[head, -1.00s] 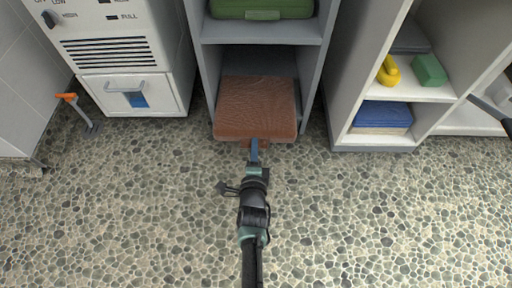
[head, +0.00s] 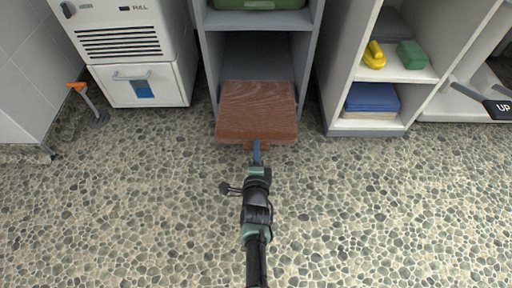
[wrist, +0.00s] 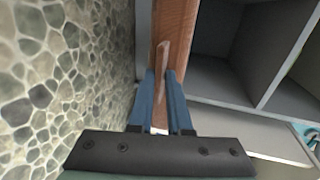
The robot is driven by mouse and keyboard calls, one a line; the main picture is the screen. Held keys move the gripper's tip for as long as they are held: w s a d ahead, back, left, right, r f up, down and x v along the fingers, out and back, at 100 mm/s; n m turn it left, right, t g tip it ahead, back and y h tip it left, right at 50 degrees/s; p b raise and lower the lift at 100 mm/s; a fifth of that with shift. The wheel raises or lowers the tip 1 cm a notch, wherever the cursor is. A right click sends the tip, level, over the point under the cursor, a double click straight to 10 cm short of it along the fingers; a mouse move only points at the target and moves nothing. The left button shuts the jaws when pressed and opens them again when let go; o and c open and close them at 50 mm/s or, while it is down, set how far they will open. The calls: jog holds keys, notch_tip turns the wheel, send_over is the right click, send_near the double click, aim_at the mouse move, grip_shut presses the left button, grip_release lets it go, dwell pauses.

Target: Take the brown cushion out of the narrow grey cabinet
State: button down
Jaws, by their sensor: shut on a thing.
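The brown cushion (head: 257,112) is a flat, square block with a wood-like grain. In the head view it lies partly inside the bottom bay of the narrow grey cabinet (head: 311,62), with its front part out past the cabinet's front. My gripper (head: 256,147) is in front of it, shut on a small tab at the middle of its front edge. In the wrist view the blue fingers (wrist: 161,82) pinch this thin brown tab, with the cushion's brown edge (wrist: 177,22) just beyond. The cushion's far underside is hidden.
A green case (head: 258,4) sits on the shelf above. To the right, a white shelf unit (head: 420,72) holds a yellow item (head: 374,56), a green block (head: 411,54) and a blue stack (head: 372,98). A white machine (head: 140,50) stands left. The pebbled floor in front is clear.

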jog(key=f+p+v, duration=0.2)
jog(key=p+v, duration=0.1)
jog(key=v, duration=0.8)
jog(key=s+r+p, duration=0.3)
jog(key=r+p, duration=2.4)
jog(key=r, duration=0.2)
jog(key=shift+r, duration=0.15)
jog(key=shift+s, duration=0.1)
dwell(0.3)
